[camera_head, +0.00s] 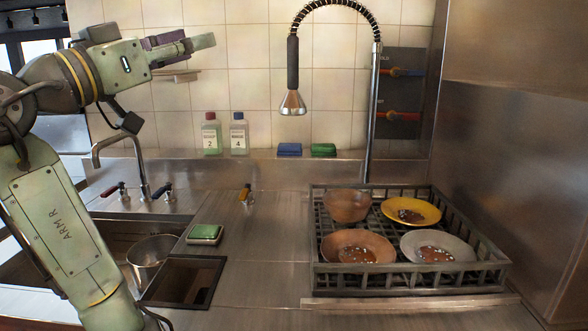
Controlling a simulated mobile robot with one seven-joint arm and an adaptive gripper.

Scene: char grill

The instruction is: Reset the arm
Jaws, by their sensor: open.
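My arm rises from the lower left of the head view. Its gripper (186,48) is held up at the upper left, in front of the tiled wall and pointing right. The gripper is open, and nothing shows between its fingers. It is high above the sink and counter, apart from every object.
A dish rack (405,279) on the right holds a brown bowl (348,205) and several dirty dishes. A spray faucet (292,100) hangs above the counter (262,235). Two bottles (211,134) stand on the back ledge. A metal pot (150,252) sits in the left sink.

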